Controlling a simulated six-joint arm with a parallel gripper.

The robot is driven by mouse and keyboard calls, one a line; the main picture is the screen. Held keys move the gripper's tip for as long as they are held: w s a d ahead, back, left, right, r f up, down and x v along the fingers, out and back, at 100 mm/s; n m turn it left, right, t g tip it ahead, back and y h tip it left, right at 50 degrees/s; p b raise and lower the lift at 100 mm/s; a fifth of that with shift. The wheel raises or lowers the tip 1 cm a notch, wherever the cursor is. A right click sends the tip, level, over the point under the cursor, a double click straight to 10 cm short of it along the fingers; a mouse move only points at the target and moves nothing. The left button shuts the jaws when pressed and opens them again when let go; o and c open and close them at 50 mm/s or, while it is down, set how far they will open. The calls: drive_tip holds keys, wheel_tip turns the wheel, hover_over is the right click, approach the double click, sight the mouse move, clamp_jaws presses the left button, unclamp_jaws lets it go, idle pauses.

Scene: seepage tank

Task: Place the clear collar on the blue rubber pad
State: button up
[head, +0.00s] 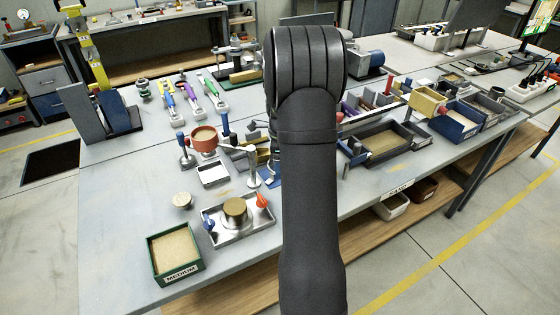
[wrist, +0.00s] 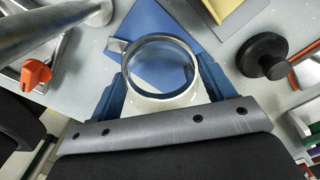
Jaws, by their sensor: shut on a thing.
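The clear collar (wrist: 166,102) is a short transparent ring with a grey rim and a small side tab, in the middle of the wrist view. My gripper (wrist: 161,82) has its blue fingers shut on opposite sides of the collar. The blue rubber pad (wrist: 148,22) lies flat on the grey bench, beyond and partly under the collar in that view. The pad also shows through the ring. I cannot tell the height of the collar above the pad. In the head view my arm hides the collar and the gripper's fingers.
In the head view, a steel tray (head: 216,232) and a green sand box (head: 158,283) stand at the front left.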

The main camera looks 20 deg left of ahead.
drive_tip(key=shift+f, duration=0.15)
drive_tip(key=o, duration=1)
drive_tip(key=shift+o, duration=0.2)
wheel_tip(320, 180, up, 12)
wheel_tip(320, 180, down, 12)
drive_tip(key=shift+r, duration=1.8)
